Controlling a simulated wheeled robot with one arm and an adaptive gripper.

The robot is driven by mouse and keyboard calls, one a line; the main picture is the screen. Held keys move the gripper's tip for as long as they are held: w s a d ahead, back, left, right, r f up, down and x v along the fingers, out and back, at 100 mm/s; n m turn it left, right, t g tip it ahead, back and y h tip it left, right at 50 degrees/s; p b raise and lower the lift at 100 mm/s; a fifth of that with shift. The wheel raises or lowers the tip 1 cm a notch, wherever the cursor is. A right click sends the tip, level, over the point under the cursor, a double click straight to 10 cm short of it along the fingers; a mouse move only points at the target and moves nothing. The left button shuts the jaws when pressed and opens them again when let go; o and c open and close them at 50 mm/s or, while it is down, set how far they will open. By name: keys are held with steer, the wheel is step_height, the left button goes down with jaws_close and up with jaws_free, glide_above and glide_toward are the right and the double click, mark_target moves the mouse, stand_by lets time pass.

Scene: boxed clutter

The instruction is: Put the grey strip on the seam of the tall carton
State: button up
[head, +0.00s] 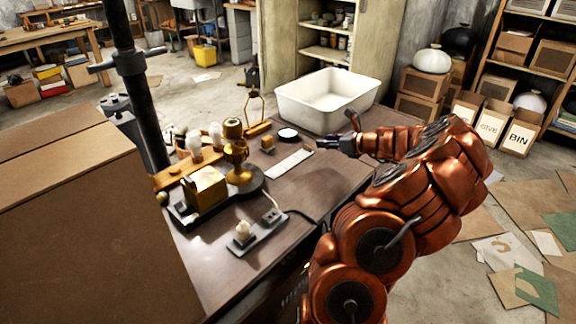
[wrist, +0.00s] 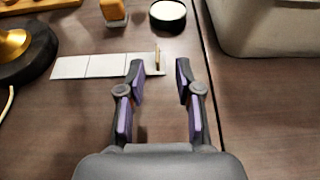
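The grey strip (head: 288,163) lies flat on the dark table, pale and marked by thin cross lines. In the wrist view the strip (wrist: 95,66) runs left to right, with a small upright tan tab (wrist: 158,57) at its right end. My gripper (head: 326,143) is just beyond the strip's right end. In the wrist view my gripper (wrist: 160,70) is open and empty, its fingertips on either side of the strip's tab end. I cannot tell the exact height gap. The tall brown carton (head: 85,225) fills the left foreground, with a line across its top.
A white tub (head: 332,100) stands at the table's back right. A brass device (head: 236,155) on a dark round base stands left of the strip. A round black-rimmed dish (head: 288,135) lies behind the strip. A socket block (head: 258,232) and cable lie nearer. A dark post (head: 135,85) rises behind the carton.

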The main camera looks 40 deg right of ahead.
mark_target(308, 146)
steer(key=shift+w+f+b, duration=0.3)
steer(key=shift+w+f, duration=0.1)
steer(key=shift+f, duration=0.25)
steer(key=shift+x, duration=1.35)
steer(key=x, duration=0.2)
steer(key=b+x, duration=0.1)
steer(key=x, duration=0.2)
steer(key=shift+s+a+f, duration=0.2)
steer(key=shift+f, duration=0.2)
jaws_close()
